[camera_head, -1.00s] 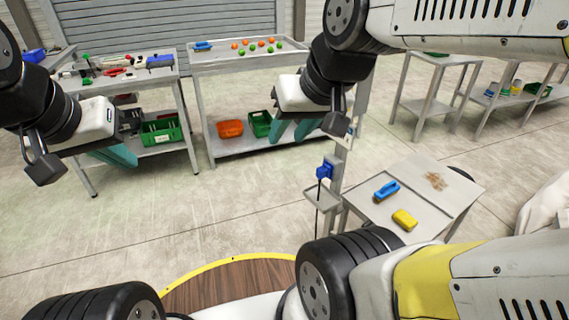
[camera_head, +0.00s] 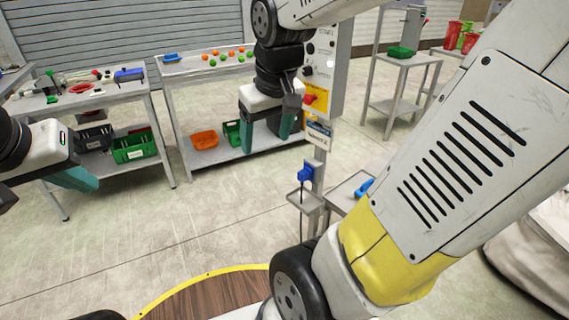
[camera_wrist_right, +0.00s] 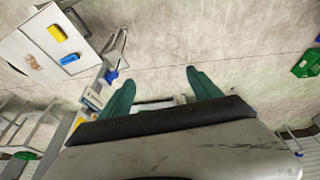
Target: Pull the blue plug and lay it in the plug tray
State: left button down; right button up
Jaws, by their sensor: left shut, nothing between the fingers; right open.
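The blue plug (camera_head: 305,174) sits on the side of the grey post, with a dark cord hanging below it. The small grey plug tray (camera_head: 318,203) is fixed just under it and looks empty. My right gripper (camera_head: 266,140) is open and empty, its teal fingers pointing down, up and to the left of the plug in the picture. In the right wrist view the plug (camera_wrist_right: 111,76) shows beside the left finger, apart from the space between the fingers (camera_wrist_right: 157,78). My left gripper (camera_head: 84,180) is shut and empty at the far left, away from the plug.
A panel (camera_head: 320,75) with knobs and a red-yellow switch stands on the post above the plug. A workbench (camera_head: 200,70) stands behind.

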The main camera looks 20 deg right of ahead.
jog(key=w+d+f+n+g+h, duration=0.35)
jog(key=w+d+f+h, duration=0.25)
jog(key=w+d+f, duration=0.35)
jog(key=w+d+f+n+g+h, duration=0.2)
jog(key=w+d+f+n+h, duration=0.4)
jog(key=w+f, duration=0.55)
jog(key=n+t+h, duration=0.6)
jog(key=n+t, duration=0.1)
jog(key=n, duration=0.3)
send_near(299, 178)
jog(key=d, duration=0.3)
jog(key=shift+w+r, duration=0.3)
jog(key=shift+x, duration=4.45)
jog(key=shift+f, duration=0.15)
